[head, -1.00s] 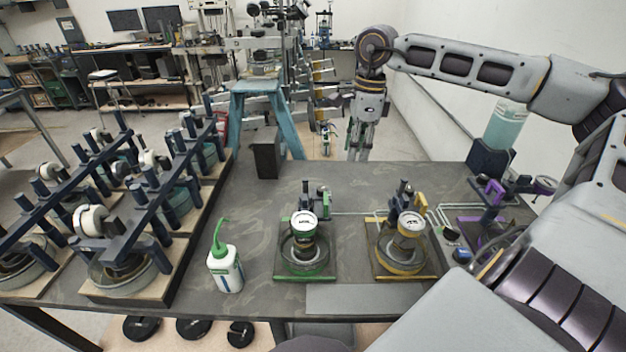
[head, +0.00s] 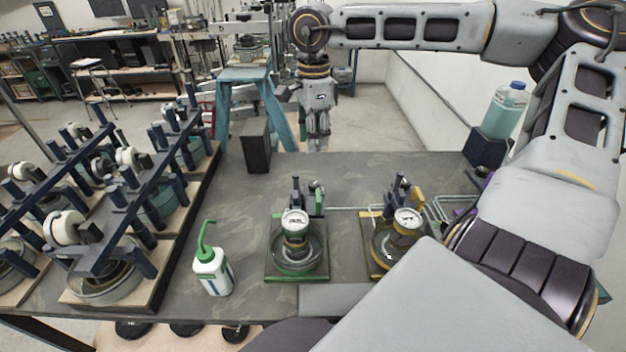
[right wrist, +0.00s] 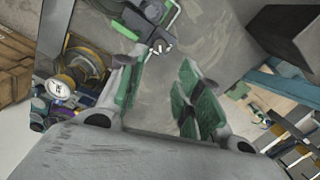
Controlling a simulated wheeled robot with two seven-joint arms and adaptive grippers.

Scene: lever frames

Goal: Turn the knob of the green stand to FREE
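The green stand (head: 297,276) is on the dark table in the head view, with a round dial on top and a small upright mechanism (head: 306,196) behind it. Its knob's setting is too small to read. My right gripper (head: 318,146) hangs pointing down beyond the stand, above the table's far edge and apart from the stand. In the right wrist view my right gripper (right wrist: 160,80) shows two green-padded fingers with an empty gap between them. A green bracket (right wrist: 172,18), apparently the stand's, shows beyond the fingertips. My left gripper is not in view.
A yellow stand (head: 378,268) is just right of the green one. A white bottle with a green spout (head: 212,270) is to its left. A dark box (head: 256,147) stands at the table's back. Dark racks (head: 110,225) fill the left side. Bare table lies behind the green stand.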

